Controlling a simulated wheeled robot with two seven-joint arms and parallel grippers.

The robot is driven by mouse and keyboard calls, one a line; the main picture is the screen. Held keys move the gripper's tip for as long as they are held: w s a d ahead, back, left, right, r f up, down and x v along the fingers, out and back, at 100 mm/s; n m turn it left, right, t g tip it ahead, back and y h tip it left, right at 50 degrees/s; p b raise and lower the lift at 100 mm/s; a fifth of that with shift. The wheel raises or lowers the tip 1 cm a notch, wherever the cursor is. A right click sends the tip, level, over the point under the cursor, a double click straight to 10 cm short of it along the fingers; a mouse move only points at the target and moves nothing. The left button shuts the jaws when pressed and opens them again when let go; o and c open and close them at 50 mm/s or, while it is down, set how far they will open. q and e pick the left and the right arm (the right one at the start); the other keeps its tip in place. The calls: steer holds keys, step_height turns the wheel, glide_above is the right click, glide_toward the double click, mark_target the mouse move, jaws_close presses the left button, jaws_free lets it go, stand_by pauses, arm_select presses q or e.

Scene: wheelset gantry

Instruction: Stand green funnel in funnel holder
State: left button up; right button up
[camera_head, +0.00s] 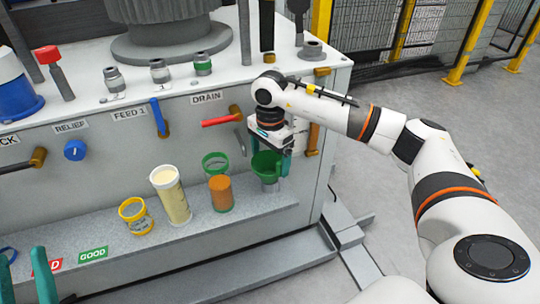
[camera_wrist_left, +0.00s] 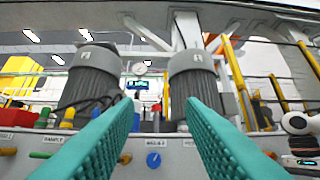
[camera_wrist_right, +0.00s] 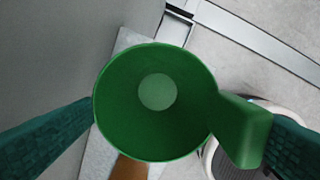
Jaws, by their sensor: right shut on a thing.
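The green funnel (camera_head: 266,163) is in my right gripper (camera_head: 271,164), upright at the right end of the grey shelf. In the right wrist view I look down into the funnel (camera_wrist_right: 122,105); one finger meets its left rim and the other its side tab at right. A pale grey cylindrical piece (camera_head: 269,183) shows below the funnel; I cannot tell whether it is the funnel holder or the funnel's own lower part. My left gripper (camera_wrist_left: 160,112) is open and empty, its fingers apart, far from the funnel.
A cream-filled jar (camera_head: 172,195) and a yellow-rimmed jar (camera_head: 135,214) stand further left. A red valve handle (camera_head: 220,121) sticks out above. GOOD (camera_head: 93,254) labels the shelf's left part.

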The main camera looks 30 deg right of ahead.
steer(key=o, duration=0.7)
